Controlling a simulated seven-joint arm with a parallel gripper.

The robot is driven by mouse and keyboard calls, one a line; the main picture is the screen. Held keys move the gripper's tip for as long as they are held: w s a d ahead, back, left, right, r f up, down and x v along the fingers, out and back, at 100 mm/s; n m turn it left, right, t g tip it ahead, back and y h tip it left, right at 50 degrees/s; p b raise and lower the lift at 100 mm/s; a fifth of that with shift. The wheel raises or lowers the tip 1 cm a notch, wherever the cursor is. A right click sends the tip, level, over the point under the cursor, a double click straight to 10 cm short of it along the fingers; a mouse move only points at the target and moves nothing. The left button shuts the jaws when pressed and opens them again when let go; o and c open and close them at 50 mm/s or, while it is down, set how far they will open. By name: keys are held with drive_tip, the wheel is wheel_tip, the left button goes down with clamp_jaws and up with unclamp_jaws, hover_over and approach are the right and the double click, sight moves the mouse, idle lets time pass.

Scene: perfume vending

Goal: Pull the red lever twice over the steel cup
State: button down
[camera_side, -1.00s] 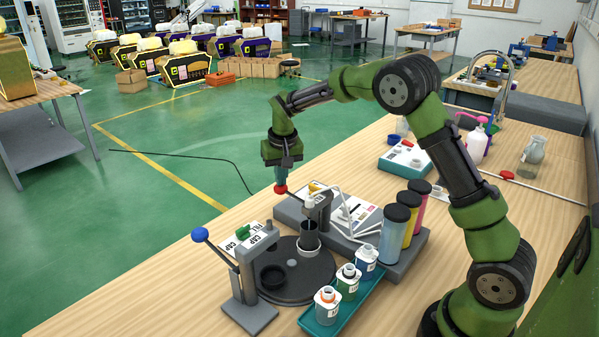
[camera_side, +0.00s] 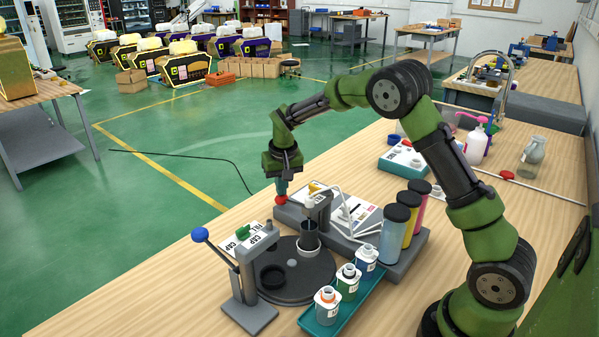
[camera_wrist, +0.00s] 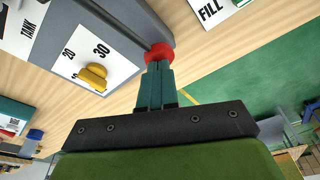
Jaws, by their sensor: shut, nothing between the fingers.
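The red lever's knob (camera_side: 281,199) is at the left end of the grey dispenser base, right under my gripper (camera_side: 281,189). In the wrist view the red knob (camera_wrist: 158,50) shows just beyond the closed teal fingertips (camera_wrist: 157,68), which seem to touch its top. My gripper is shut with nothing between its fingers.
A blue-knobbed capping lever (camera_side: 199,235) stands at the front left. A teal tray (camera_side: 345,315) holds three small bottles at the front. Tall coloured cylinders (camera_side: 395,232) stand right of the dispenser. A yellow dial (camera_wrist: 93,75) sits by the knob. The table's left side is bare.

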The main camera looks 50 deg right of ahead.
wheel_tip(320, 180, up, 9)
idle(1.0)
idle(0.9)
drive_tip(key=s+a+r, duration=0.1)
drive_tip(key=s+a, duration=0.1)
drive_tip(key=s, duration=0.3)
drive_tip(key=s+a+r+t+y, duration=0.1)
drive_tip(key=s+a+r, duration=0.1)
drive_tip(key=s, duration=0.3)
drive_tip(key=s+a+r+n+y, duration=0.1)
drive_tip(key=s+a, duration=0.2)
drive_tip(key=s, duration=0.2)
drive_tip(key=shift+r+t, duration=0.15)
drive_tip(key=shift+t, duration=0.15)
drive_tip(key=s+a+r+t, duration=0.1)
drive_tip(key=s+a, duration=0.1)
drive_tip(key=s, duration=0.4)
drive_tip(key=s+a+r+n+t+y, duration=0.1)
drive_tip(key=s+a+r+t, duration=0.1)
drive_tip(key=s, duration=0.5)
drive_tip(key=shift+s+t, duration=0.3)
